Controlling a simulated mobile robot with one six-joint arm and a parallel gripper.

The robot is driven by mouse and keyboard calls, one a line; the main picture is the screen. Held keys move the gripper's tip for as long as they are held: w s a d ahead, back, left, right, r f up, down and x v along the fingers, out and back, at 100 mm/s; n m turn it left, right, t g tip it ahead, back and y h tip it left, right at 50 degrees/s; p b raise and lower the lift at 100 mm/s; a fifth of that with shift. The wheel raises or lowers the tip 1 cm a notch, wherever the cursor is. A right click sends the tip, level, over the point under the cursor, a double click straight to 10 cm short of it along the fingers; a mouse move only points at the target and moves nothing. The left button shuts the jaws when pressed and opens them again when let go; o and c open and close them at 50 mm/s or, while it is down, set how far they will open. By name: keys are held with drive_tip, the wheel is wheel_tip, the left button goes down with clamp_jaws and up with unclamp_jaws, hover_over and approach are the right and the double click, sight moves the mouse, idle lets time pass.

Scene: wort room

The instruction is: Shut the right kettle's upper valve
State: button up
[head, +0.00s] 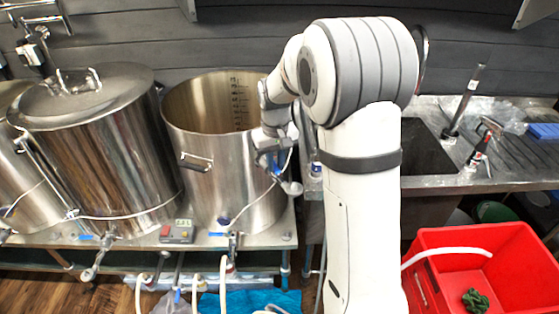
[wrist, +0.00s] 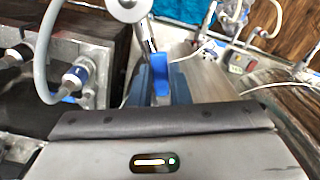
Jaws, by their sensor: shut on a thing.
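The right kettle (head: 205,160) is a steel pot with no lid, and level marks show on its inner wall. My gripper (head: 272,158) is at the kettle's right side, partly hidden by my wrist. Just below it the rounded metal end of the upper valve (head: 291,188) sticks out. In the wrist view my gripper (wrist: 161,88) is shut on the valve's blue handle (wrist: 160,72), with a finger on either side. The valve's metal stem (wrist: 148,38) runs up from there. The handle's exact angle is hard to tell.
A lidded kettle (head: 110,140) stands to the left. A control box (head: 177,233) and a lower valve (head: 233,240) with hoses are at the bench front. To the right are a sink (head: 427,147) and a red crate (head: 510,250) with a green cloth (head: 475,300).

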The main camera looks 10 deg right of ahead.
clamp_jaws()
drive_tip(key=shift+d, duration=0.3)
drive_tip(key=shift+a, duration=0.2)
